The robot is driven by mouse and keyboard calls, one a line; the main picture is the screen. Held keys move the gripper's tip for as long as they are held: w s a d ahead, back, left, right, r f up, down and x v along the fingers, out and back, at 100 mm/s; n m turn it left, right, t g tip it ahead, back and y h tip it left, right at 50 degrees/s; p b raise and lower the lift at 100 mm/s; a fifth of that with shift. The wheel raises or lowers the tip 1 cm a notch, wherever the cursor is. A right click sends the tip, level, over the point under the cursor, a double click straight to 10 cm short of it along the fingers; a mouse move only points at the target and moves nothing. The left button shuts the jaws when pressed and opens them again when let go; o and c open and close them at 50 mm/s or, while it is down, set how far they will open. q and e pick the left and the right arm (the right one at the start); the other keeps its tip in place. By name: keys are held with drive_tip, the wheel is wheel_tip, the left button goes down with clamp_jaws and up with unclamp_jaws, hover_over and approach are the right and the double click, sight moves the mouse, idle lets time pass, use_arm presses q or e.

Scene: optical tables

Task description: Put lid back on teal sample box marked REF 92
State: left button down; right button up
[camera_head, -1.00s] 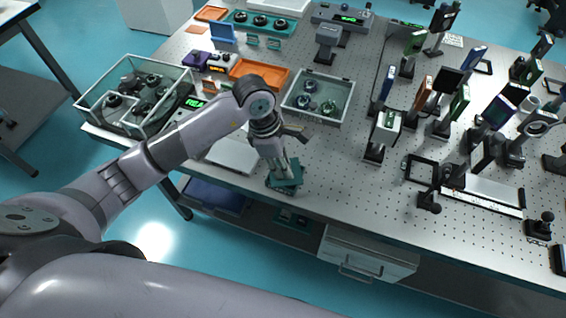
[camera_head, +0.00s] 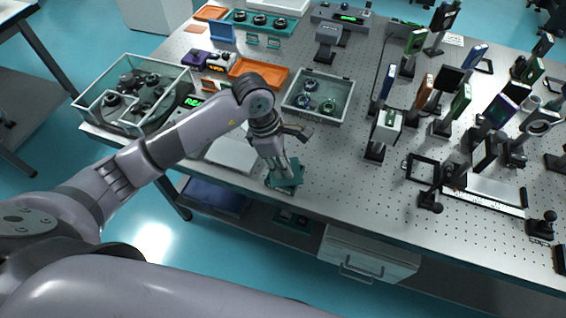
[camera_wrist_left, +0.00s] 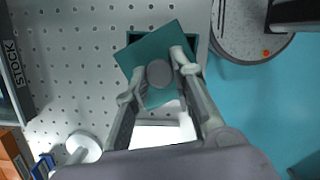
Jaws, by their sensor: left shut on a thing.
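My left gripper (camera_head: 281,168) is shut on the grey round knob of a square teal lid (camera_head: 287,180), near the front edge of the table. In the left wrist view the gripper (camera_wrist_left: 158,74) has a finger on each side of the knob. The lid (camera_wrist_left: 145,52) is turned at an angle to a dark teal box (camera_wrist_left: 192,42) directly beneath it. Only the box's rim and corners show past the lid. Whether lid and box touch, I cannot tell. No REF 92 marking can be read. My right gripper is not in view.
A glass-sided box (camera_head: 340,100) of round parts, marked STOCK in the wrist view, stands behind. An orange tray (camera_head: 262,74) and a pale flat plate (camera_head: 233,154) lie near my arm. Optics on posts crowd the right. Perforated tabletop (camera_head: 330,165) right of the gripper is clear.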

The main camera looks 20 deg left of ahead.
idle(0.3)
use_arm(q)
drive_tip(key=c, duration=1.3)
unclamp_jaws()
drive_tip(key=shift+o, duration=0.3)
drive_tip(key=o, duration=0.4)
drive_tip(key=shift+r, duration=0.15)
drive_tip(key=shift+r+p, duration=0.65)
drive_tip(key=shift+r, duration=0.3)
drive_tip(key=shift+r+p, duration=1.2)
drive_tip(key=shift+r, duration=1.25)
